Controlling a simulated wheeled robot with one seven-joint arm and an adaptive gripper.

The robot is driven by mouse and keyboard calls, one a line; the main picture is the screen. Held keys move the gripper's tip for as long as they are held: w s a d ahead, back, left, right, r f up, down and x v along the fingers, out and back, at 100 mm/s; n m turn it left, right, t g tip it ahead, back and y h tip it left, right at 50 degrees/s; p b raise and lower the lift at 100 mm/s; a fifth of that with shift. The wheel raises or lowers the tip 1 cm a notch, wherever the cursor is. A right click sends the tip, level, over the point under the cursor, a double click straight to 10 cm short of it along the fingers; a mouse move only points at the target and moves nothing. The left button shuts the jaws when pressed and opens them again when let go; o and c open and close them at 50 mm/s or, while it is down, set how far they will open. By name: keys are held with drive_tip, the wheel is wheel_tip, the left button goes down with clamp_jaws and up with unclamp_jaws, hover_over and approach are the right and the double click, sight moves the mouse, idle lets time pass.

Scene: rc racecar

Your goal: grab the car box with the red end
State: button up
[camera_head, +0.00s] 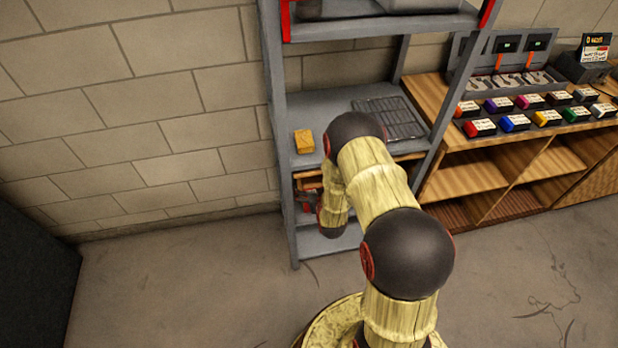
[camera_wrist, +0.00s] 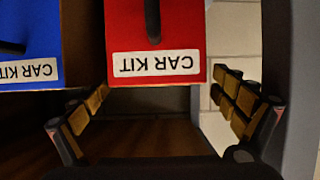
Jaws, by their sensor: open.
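The car box with the red end (camera_wrist: 180,32) is at the top centre of the wrist view. Its red face has a dark handle and a white "CAR KIT" label that appears upside down. My gripper (camera_wrist: 163,88) is open, with one finger low on each side of the red end. The fingertips reach about the level of the label's lower edge; I cannot tell if they touch the box. Nothing is held.
A blue-ended car kit box (camera_wrist: 28,40) stands left of the red one, close to my left finger. A grey rack post (camera_wrist: 292,70) is close to the right finger. In the head view, the grey rack (camera_head: 280,130) holds a small yellow-brown block (camera_head: 304,141) above.

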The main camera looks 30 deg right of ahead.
drive_tip(key=b+x, duration=0.1)
drive_tip(key=x, duration=0.2)
drive_tip(key=b+x, duration=0.1)
drive_tip(key=x, duration=0.2)
drive_tip(key=shift+s+f+b, duration=0.2)
drive_tip(key=shift+f+b, duration=0.15)
drive_tip(key=shift+r, duration=0.1)
drive_tip(key=shift+c, duration=1.3)
drive_tip(key=shift+s, duration=0.1)
drive_tip(key=c, duration=1.5)
drive_tip(key=shift+c, duration=0.4)
